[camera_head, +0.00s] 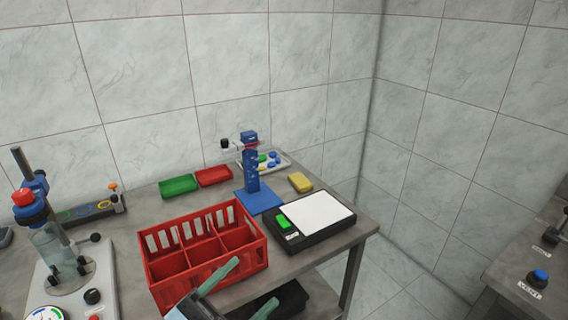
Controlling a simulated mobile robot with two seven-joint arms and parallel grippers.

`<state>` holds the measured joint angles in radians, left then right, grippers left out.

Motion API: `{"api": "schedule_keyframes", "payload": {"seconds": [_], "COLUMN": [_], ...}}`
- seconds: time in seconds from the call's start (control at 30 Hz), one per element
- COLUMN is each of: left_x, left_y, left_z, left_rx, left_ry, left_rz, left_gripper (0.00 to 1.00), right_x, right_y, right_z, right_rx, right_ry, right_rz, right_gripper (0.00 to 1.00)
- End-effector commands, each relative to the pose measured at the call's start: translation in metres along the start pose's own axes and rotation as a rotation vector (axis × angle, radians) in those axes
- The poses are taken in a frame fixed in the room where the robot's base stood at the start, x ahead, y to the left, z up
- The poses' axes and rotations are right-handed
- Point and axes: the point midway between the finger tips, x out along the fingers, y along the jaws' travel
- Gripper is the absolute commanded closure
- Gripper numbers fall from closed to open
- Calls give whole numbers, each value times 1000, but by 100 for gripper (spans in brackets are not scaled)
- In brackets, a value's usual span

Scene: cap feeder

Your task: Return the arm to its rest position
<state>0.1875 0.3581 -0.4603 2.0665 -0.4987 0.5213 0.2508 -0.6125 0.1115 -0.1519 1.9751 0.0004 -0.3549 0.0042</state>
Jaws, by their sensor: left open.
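My left gripper (256,280) is at the bottom of the view, with its two greenish fingers apart and nothing seen between them. It appears in front of the near right corner of the red divided crate (208,276); I cannot tell its height above the bench. A blue upright cap feeder (251,172) stands on a blue base plate behind the crate. My right gripper is not in view.
A black scale with a white plate (318,214) sits near the bench's right edge, beside a yellow block (300,182). Green (179,186) and red (213,176) shallow trays lie at the back. A stand with a glass vessel (52,245) is at left.

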Motion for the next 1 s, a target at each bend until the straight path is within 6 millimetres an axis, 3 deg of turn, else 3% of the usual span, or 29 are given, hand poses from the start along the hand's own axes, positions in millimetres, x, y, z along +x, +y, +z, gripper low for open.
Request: {"api": "schedule_keyframes", "payload": {"seconds": [0.17,0.3,0.43,0.5,0.6,0.7,0.8,1.0], "left_x": [-76,-160,-246,-289,-338,-370,-388,-395], "left_y": [18,53,99,125,156,178,190,195], "left_z": [69,107,118,114,102,89,80,76], "left_rx": [-178,-320,-456,-524,-607,-664,-699,-711], "left_ry": [-415,-755,-1065,-1212,-1380,-1493,-1556,-1580], "left_rz": [-190,-293,-353,-370,-383,-385,-386,-385], "left_gripper": [35,35,35,35,35,35,35,35], "right_x": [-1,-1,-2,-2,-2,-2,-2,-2], "right_y": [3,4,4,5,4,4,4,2], "right_z": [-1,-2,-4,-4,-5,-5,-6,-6], "right_rx": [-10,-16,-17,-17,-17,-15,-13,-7], "right_ry": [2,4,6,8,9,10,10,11], "right_rz": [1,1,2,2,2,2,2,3], "right_gripper": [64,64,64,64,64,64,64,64]}}
